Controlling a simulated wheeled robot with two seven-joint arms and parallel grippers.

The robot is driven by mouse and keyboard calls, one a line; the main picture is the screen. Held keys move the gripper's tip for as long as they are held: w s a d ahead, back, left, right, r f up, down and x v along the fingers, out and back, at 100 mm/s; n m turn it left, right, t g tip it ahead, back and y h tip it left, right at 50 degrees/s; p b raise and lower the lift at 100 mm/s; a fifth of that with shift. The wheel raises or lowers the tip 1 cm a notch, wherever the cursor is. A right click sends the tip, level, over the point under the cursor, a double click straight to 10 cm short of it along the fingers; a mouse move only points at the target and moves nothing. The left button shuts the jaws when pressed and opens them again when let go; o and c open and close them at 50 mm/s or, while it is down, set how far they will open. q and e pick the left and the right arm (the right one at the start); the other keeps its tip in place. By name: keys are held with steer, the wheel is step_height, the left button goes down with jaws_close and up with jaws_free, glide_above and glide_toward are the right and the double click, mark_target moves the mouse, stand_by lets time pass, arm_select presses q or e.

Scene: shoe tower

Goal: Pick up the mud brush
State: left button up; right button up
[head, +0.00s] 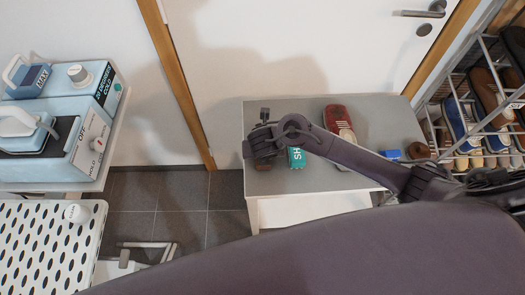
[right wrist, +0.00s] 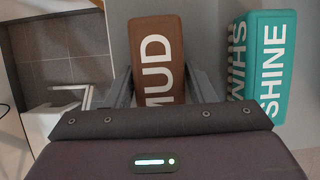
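The mud brush (right wrist: 157,50) is a brown block with white MUD lettering on a grey surface in the right wrist view. My right gripper (right wrist: 158,85) is over it, with one finger on each side of its near part. The fingers look open, and I cannot tell whether either touches the brush. In the head view my right gripper (head: 262,143) is over the left part of the grey table (head: 382,118), and it mostly hides the brush. My left gripper is not in view.
A teal shine brush (right wrist: 270,65) stands just right of the mud brush. A red shoe (head: 338,118), a small blue item (head: 390,154) and a brown round item (head: 418,150) sit farther right. A shoe rack (head: 447,110) stands at far right, blue machines (head: 85,130) at left.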

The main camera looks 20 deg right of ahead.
steer(key=c, duration=0.7)
steer(key=shift+o, duration=0.2)
step_height(320, 180, up, 21)
steer(key=p, duration=1.3)
steer(key=shift+f, duration=0.2)
